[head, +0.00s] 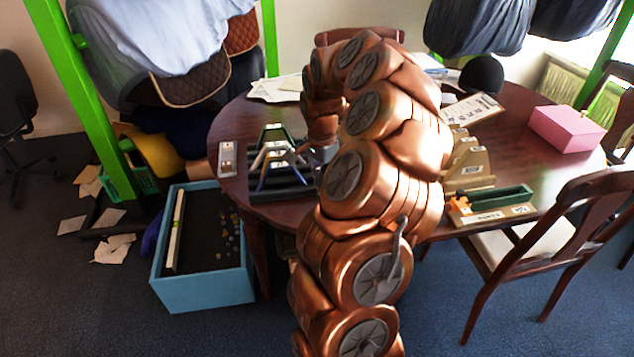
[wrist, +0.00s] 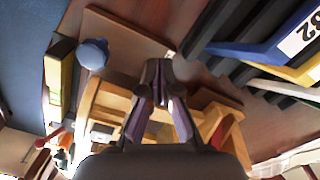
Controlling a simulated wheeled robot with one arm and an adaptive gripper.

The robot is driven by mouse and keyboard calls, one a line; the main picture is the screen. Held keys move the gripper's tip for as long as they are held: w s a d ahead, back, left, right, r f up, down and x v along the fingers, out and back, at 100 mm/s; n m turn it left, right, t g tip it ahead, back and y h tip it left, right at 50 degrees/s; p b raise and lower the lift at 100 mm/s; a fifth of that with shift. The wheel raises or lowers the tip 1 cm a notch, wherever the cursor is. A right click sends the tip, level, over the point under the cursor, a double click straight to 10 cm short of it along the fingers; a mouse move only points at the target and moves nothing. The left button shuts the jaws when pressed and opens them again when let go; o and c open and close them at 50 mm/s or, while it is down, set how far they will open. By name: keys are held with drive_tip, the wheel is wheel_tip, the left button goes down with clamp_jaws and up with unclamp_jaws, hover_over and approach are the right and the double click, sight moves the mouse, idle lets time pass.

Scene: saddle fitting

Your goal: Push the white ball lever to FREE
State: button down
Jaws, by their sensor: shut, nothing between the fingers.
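A pale bluish-white ball (wrist: 93,53) shows in the wrist view, left of my gripper, next to a light wooden fixture (wrist: 100,100). I take it for the ball of the lever; its shaft is not clearly visible. My gripper (wrist: 160,75) is shut and empty, with its fingertips to the right of the ball and apart from it in the picture. In the head view my arm hides the ball and most of my gripper. No FREE marking can be read in either view.
In the head view, a dark rack (head: 280,190) stands left of my arm. A wooden stand (head: 470,168) and a green-topped block (head: 495,202) stand right of it. A pink box (head: 567,129) sits at the table's right. A blue bin (head: 205,288) is on the floor.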

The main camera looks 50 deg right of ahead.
wheel_tip(320, 180, up, 6)
drive_tip(key=shift+r, duration=0.25)
idle(0.6)
idle(0.4)
